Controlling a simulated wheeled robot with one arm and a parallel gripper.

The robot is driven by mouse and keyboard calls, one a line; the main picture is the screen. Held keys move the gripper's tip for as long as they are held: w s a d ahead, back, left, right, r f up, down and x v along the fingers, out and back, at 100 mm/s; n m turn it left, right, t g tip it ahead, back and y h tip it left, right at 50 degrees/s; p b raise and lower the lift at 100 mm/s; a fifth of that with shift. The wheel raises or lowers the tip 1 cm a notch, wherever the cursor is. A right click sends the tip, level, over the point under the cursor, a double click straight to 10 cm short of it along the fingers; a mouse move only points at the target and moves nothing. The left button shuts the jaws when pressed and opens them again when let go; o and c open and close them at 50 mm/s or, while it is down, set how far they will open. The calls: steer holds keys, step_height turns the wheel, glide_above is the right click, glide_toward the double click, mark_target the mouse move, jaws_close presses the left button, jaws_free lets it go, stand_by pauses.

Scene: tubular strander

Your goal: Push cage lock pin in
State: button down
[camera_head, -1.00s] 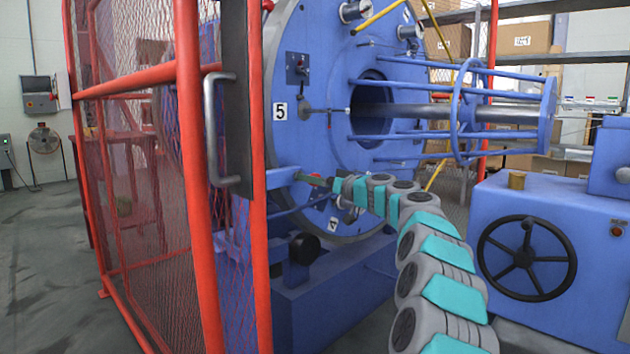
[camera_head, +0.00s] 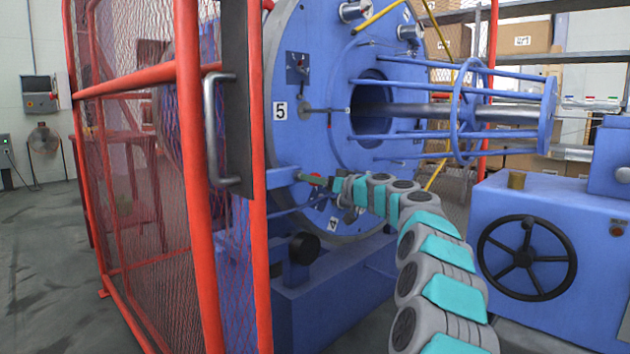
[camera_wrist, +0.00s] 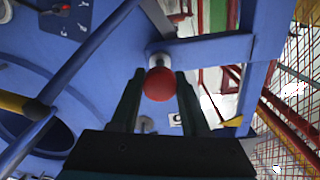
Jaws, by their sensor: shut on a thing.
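The cage lock pin ends in a round red knob (camera_wrist: 159,84) with a pale metal collar (camera_wrist: 158,60) behind it, at a blue bracket bar (camera_wrist: 208,49). My gripper (camera_wrist: 160,78) has its two dark fingers on either side of the knob and is shut on it. In the head view, the red knob (camera_head: 315,178) is small at the right end of the blue bracket (camera_head: 284,176), in front of the big blue disc (camera_head: 300,145). My gripper (camera_head: 328,182) meets it from the right. The pin's shaft and its depth in the hole are hidden.
A red mesh guard (camera_head: 150,190) with a metal handle (camera_head: 212,130) stands left of the bracket. Blue cage rods (camera_head: 430,82) stick out above my arm. A blue machine housing with a black handwheel (camera_head: 527,258) stands at the right.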

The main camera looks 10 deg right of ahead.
stand_by(0.8)
steer(key=shift+x, duration=1.35)
steer(key=shift+w+r, duration=0.2)
steer(key=shift+c, duration=1.9)
jaws_free()
steer(key=shift+w+a+f, duration=0.1)
steer(key=shift+a+f, duration=0.05)
steer(key=b+v, duration=0.1)
steer(key=v, duration=0.7)
